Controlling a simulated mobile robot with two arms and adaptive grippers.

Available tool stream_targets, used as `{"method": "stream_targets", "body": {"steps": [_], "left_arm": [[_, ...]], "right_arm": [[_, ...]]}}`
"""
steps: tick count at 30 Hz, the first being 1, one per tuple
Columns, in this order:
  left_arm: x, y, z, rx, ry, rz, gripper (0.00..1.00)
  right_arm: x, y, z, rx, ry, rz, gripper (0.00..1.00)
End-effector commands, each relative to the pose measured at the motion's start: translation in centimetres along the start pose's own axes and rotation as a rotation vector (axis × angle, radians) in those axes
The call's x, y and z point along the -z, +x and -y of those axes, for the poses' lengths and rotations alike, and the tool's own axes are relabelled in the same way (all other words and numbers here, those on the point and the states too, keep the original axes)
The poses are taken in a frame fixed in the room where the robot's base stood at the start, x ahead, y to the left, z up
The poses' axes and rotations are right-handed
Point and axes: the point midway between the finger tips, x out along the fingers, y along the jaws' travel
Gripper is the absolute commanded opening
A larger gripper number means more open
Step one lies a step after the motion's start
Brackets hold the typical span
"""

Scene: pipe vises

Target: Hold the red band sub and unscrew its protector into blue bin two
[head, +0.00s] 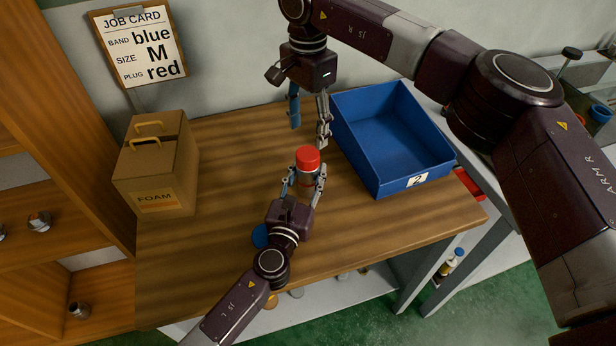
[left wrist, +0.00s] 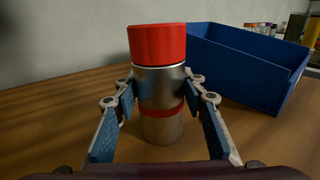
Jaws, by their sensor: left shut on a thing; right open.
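The sub is a metal cylinder (left wrist: 160,88) with a red band, upright on the table. A red protector (head: 307,158) caps its top; the cap also shows in the left wrist view (left wrist: 157,44). My left gripper (head: 305,179) is shut on the sub's metal body, below the cap, with one finger on each side. My right gripper (head: 309,118) is open and empty, pointing down above and just behind the cap, apart from it. Blue bin two (head: 421,160), labelled 2, stands to the right of the sub and looks empty.
A cardboard foam box (head: 157,172) stands at the table's left. A job card (head: 142,47) on the wall reads band blue, size M, plug red. A blue round thing (head: 260,237) lies near the front edge beside my left wrist. Bare wood (head: 220,160) lies between box and sub.

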Motion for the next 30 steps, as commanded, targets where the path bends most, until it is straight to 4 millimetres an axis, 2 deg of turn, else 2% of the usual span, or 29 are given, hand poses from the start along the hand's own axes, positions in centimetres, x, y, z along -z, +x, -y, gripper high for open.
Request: {"method": "stream_targets", "body": {"steps": [5,11,30], "left_arm": [[-0.10,0.03,-0.03,-0.001,0.000,0.002,0.00],[-0.13,0.04,-0.04,-0.001,0.000,0.002,0.00],[-0.19,0.06,-0.05,-0.001,0.000,0.003,0.00]], "right_arm": [[0.00,0.00,0.00,0.000,0.012,0.000,0.54],[-0.02,0.00,0.00,0.000,0.184,0.001,0.54],[-0.08,0.00,-0.02,-0.001,1.305,0.000,0.54]]}}
